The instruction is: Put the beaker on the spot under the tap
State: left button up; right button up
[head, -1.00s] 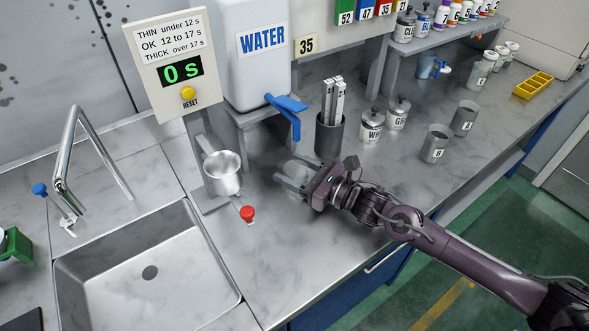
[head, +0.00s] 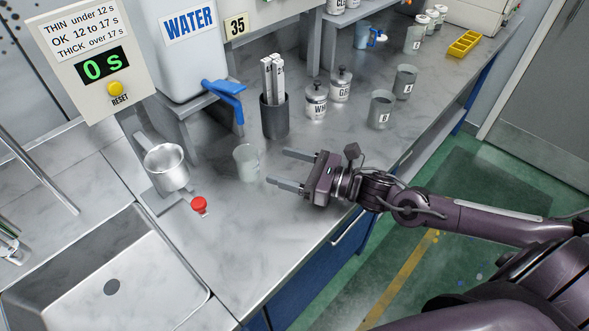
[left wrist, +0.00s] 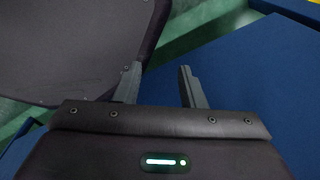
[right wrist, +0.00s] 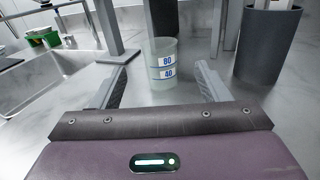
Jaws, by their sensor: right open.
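The clear beaker (head: 246,163) stands upright on the counter, just below the blue tap (head: 224,92) of the water tank in the head view. I cannot tell whether it is exactly under the spout, and no spot marking shows. My right gripper (head: 279,167) is open and empty, to the right of the beaker and apart from it. In the right wrist view the beaker (right wrist: 162,62), with its 60 and 40 labels, stands beyond the open fingers. My left gripper (left wrist: 158,83) shows only in the left wrist view, open and empty.
A dark holder with pale bars (head: 274,115) stands behind the beaker. A metal cup (head: 166,168) on a stand and a red knob (head: 199,205) are to its left. The sink (head: 105,280) is at lower left. Lidded jars (head: 316,100) and grey cups (head: 381,110) stand farther right.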

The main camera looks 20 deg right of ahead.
jog(key=shift+v, duration=0.9)
jog(key=shift+r, duration=0.1)
